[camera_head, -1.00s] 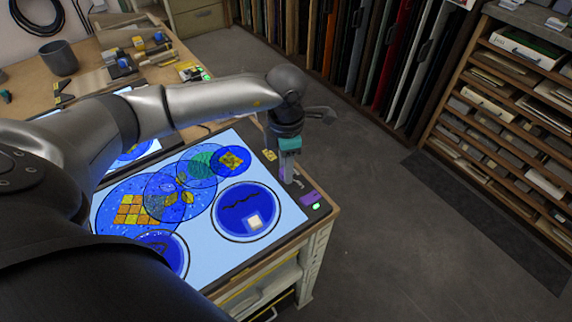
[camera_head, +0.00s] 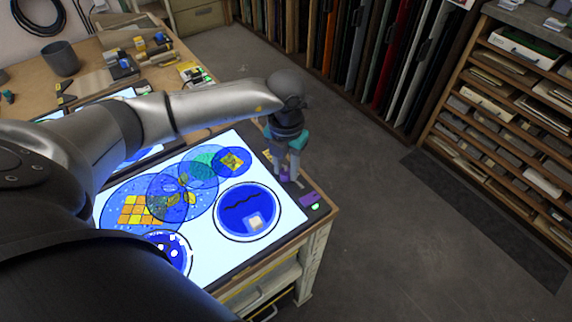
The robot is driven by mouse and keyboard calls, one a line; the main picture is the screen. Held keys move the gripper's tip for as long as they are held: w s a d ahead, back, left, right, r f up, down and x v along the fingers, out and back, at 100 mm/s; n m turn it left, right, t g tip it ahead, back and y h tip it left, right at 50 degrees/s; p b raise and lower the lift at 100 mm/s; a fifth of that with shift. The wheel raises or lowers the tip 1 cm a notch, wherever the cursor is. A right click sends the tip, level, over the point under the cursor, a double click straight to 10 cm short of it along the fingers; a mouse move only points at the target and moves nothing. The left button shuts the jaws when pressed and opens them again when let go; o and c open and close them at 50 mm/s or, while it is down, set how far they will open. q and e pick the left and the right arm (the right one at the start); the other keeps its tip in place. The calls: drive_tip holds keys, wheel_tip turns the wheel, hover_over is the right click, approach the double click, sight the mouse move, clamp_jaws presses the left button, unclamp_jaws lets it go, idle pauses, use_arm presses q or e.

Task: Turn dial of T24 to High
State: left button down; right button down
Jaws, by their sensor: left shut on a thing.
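A lit panel with a dark frame (camera_head: 236,276) lies on the near corner of the wooden workbench, glowing nearly white under blue and yellow glass designs. No T24 marking is readable. My left gripper (camera_head: 289,178) points down at the panel's right frame edge. It is shut on the dial there, which the fingers mostly hide; a bit of purple shows by the fingers. The dial's setting cannot be read. A purple label (camera_head: 309,198) and a small green light (camera_head: 315,206) are on the frame just in front of the gripper. My right gripper is out of view.
A second lit panel (camera_head: 139,156) lies behind my left arm. A dark cup (camera_head: 61,58) and small bottles and tools stand at the back of the bench (camera_head: 105,57). Glass racks and a shelf unit (camera_head: 503,110) stand beyond open floor at right.

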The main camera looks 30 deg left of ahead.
sight(286, 171)
use_arm(q)
drive_tip(key=shift+n, duration=0.5)
drive_tip(key=c, duration=0.5)
unclamp_jaws()
drive_tip(key=shift+c, duration=0.2)
wheel_tip(286, 171, up, 15)
drive_tip(key=p, duration=0.1)
drive_tip(key=shift+r, duration=0.15)
